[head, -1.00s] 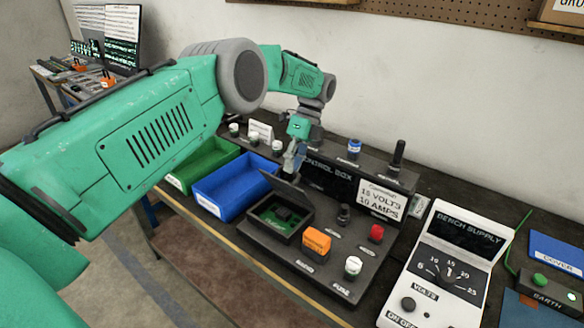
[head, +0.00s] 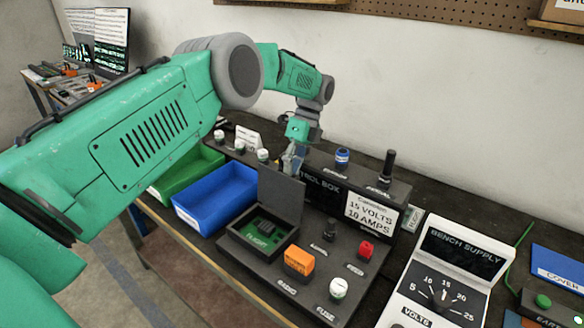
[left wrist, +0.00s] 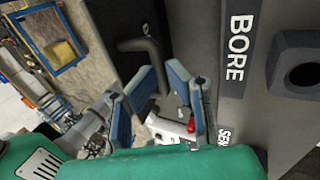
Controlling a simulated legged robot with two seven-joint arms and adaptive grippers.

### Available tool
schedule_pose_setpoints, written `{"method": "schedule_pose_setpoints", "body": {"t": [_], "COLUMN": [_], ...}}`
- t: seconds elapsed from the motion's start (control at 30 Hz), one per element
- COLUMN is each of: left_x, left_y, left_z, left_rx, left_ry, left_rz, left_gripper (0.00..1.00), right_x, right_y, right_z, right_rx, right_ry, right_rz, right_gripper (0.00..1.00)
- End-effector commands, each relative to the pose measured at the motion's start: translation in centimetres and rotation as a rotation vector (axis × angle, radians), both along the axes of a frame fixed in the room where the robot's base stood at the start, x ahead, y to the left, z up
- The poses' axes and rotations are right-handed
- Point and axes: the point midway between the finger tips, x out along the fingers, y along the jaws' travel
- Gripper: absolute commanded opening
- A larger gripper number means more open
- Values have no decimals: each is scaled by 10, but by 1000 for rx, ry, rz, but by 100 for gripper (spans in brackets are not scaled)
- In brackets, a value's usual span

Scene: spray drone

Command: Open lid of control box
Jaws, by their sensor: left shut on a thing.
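The control box (head: 325,275) is a dark grey panel in the head view. Its small square compartment (head: 238,243) stands open, showing a green circuit board (head: 264,229) inside. The dark lid (head: 280,197) stands close to upright at the compartment's back edge. My left gripper (head: 291,165) is at the lid's top edge, shut on the lid; the exact contact is partly hidden. The left wrist view shows its two blue-grey fingers (left wrist: 155,105) and a black bent handle (left wrist: 147,50) beyond them. My right gripper is not in view.
A blue bin (head: 215,197) and a green bin (head: 185,172) stand left of the box. A white bench supply (head: 445,275) stands on the right. Orange (head: 298,262), red (head: 366,249) and white (head: 338,288) controls rise from the panel.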

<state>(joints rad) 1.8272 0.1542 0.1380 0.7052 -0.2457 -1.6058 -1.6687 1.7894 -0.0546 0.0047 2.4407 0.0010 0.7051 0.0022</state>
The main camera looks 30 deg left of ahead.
Motion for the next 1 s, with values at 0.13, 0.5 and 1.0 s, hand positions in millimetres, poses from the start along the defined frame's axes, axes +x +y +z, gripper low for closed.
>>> {"method": "schedule_pose_setpoints", "body": {"t": [0.13, 0.5, 1.0], "left_x": [-7, -7, -4], "left_y": [-5, -4, -1], "left_z": [-12, -12, 19], "left_rx": [-9, -9, -4], "left_ry": [26, 28, 14], "left_rz": [0, 1, 1], "left_gripper": [0, 31, 31], "right_x": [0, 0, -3], "right_y": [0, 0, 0], "right_z": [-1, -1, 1], "right_rx": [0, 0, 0], "right_ry": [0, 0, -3], "right_rz": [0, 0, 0], "right_gripper": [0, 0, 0]}}
